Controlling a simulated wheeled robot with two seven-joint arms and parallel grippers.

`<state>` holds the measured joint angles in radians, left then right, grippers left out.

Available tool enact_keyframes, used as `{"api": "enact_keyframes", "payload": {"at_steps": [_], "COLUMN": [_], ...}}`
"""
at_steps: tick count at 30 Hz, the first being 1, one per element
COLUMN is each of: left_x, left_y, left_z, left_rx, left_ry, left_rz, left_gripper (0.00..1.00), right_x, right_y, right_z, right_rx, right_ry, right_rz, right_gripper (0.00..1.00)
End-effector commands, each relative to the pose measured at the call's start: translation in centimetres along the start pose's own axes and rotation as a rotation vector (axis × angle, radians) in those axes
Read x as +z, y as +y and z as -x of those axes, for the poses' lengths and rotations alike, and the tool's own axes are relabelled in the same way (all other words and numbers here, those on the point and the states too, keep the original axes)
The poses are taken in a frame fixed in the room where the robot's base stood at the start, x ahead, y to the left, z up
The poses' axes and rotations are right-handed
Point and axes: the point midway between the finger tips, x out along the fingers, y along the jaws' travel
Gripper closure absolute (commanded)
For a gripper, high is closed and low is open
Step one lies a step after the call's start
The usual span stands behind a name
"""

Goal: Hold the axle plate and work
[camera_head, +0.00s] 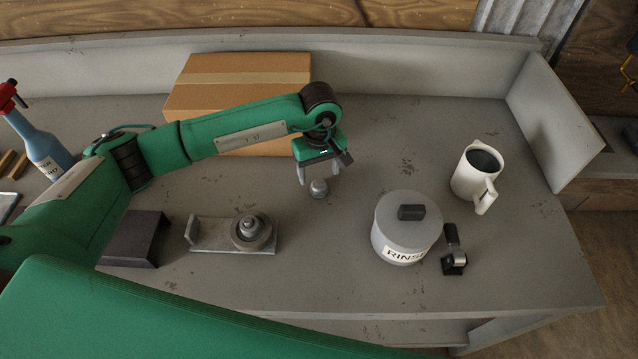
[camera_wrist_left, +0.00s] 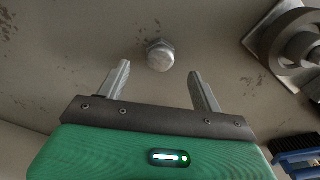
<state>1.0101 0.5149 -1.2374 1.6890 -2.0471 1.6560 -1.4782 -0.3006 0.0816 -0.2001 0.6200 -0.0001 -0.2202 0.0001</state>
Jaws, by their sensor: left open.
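The axle plate (camera_head: 207,236) is a flat grey metal plate with an upright end at its left, lying on the bench. A round stepped metal hub (camera_head: 251,230) sits on its right end; part of both also shows in the left wrist view (camera_wrist_left: 292,45). A small grey hex-headed piece (camera_head: 319,188) stands on the bench to the upper right of the plate. My left gripper (camera_head: 319,171) is open and empty beside this hex piece. In the left wrist view the hex piece (camera_wrist_left: 160,56) lies just beyond the gap between the fingers. My right gripper is not seen.
A grey lidded pot marked RINSE (camera_head: 403,228), a black-handled tool (camera_head: 453,252) and a white mug (camera_head: 477,175) stand at the right. A cardboard box (camera_head: 245,70) is behind my arm. A dark bracket (camera_head: 135,238) and a spray bottle (camera_head: 45,150) are left. A blue brush (camera_wrist_left: 297,158) shows below.

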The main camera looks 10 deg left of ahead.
Motion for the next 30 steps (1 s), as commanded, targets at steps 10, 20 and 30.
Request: {"api": "enact_keyframes", "payload": {"at_steps": [10, 20, 30], "left_x": [0.1, 0.0, -0.1], "left_y": [-0.1, -0.1, -0.1], "left_z": [-3.0, -5.8, -5.8], "left_rx": [-0.002, 0.001, 0.001], "left_ry": [-0.005, -0.001, -0.001], "left_rz": [0.001, 0.0, 0.001], "left_gripper": [0.33, 0.33, 0.73], "right_x": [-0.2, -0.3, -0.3], "right_y": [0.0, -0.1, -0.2], "right_z": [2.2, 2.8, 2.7], "right_rx": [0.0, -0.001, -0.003], "right_ry": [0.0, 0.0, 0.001], "right_rz": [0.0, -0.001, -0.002], "right_gripper": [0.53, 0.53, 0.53]}}
